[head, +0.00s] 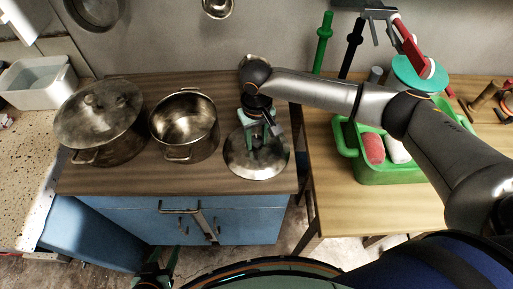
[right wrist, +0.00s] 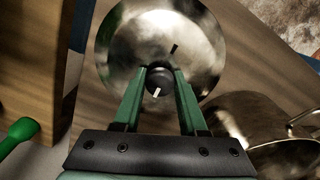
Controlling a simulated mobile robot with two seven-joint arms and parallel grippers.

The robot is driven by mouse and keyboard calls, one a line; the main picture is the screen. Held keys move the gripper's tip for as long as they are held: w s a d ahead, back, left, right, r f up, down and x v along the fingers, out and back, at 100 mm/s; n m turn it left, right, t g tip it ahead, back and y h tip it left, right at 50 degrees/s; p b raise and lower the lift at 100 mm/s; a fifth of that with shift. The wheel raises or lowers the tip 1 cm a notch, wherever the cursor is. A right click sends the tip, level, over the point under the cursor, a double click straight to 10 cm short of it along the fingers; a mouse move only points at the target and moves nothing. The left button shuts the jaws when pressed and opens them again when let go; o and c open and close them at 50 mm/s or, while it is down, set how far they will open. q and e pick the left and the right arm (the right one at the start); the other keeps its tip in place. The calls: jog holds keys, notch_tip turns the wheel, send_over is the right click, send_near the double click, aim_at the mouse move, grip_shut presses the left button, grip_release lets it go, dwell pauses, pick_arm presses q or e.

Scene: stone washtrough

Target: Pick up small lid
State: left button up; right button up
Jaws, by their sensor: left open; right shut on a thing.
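The small lid (head: 243,165) is a round, shiny metal lid at the right end of the brown counter, right of the open small pot (head: 185,125). My right gripper (head: 259,135) is above it, pointing down and shut on its dark knob. In the right wrist view the small lid (right wrist: 125,45) lies beyond the fingers, and the gripper (right wrist: 160,85) has the knob between its fingertips. I cannot tell whether the lid touches the counter. My left gripper (head: 157,272) is open and empty at the bottom edge, low in front of the blue cabinet.
A large pot with its lid on (head: 100,115) stands left of the small pot. A green bin (head: 400,174) with sponges stands on the right-hand wooden table (head: 345,200), beyond a gap. A white basin (head: 38,85) is at far left. Bare counter (head: 225,90) shows behind the lid.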

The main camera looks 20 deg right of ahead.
grip_shut()
jog(key=shift+r, duration=0.1)
